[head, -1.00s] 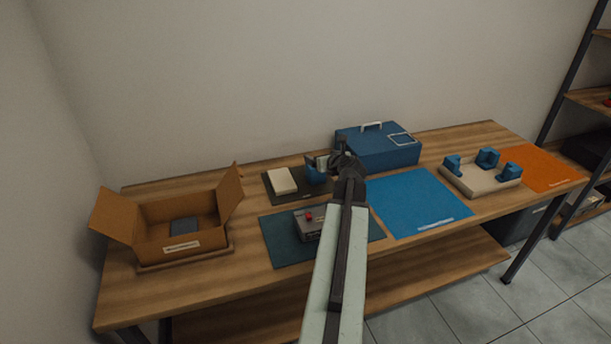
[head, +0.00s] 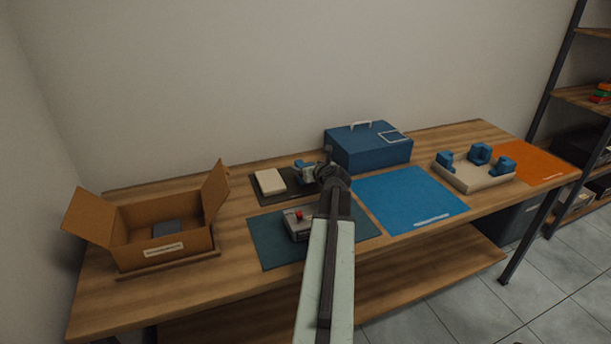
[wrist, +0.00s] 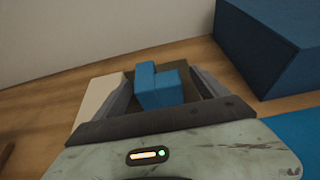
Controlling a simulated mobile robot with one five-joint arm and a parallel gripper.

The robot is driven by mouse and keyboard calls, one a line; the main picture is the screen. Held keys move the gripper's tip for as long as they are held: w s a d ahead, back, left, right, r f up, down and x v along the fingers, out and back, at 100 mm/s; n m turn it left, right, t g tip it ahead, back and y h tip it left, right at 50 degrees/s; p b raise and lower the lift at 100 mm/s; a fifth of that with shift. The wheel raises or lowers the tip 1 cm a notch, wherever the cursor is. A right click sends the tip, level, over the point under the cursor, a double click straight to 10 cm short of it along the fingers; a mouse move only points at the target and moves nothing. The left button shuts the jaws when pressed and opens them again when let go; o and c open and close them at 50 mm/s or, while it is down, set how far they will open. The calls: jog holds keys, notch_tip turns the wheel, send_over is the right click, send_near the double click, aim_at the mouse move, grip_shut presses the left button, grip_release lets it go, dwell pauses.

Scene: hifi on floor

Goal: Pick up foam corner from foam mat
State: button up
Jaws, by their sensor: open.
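The blue foam corner (wrist: 156,86) is an L-shaped block on the dark foam mat (head: 289,188). In the head view my gripper (head: 308,174) is over the right part of the mat and covers much of the foam corner (head: 300,164). The gripper is open. I cannot tell whether either finger touches the foam.
A cream block (head: 270,181) lies on the mat's left. A blue case (head: 368,150) stands close on the right. A grey box with a red button (head: 298,225) sits on the teal mat in front. An open carton (head: 165,240) stands at left. The blue mat (head: 405,200) is clear.

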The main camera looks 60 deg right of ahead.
jog(key=b+x, duration=0.1)
jog(key=x, duration=0.1)
jog(key=b+x, duration=0.1)
jog(key=x, duration=0.2)
jog(key=shift+f, duration=0.25)
jog(key=shift+a+r, duration=0.1)
jog(key=c, duration=1.4)
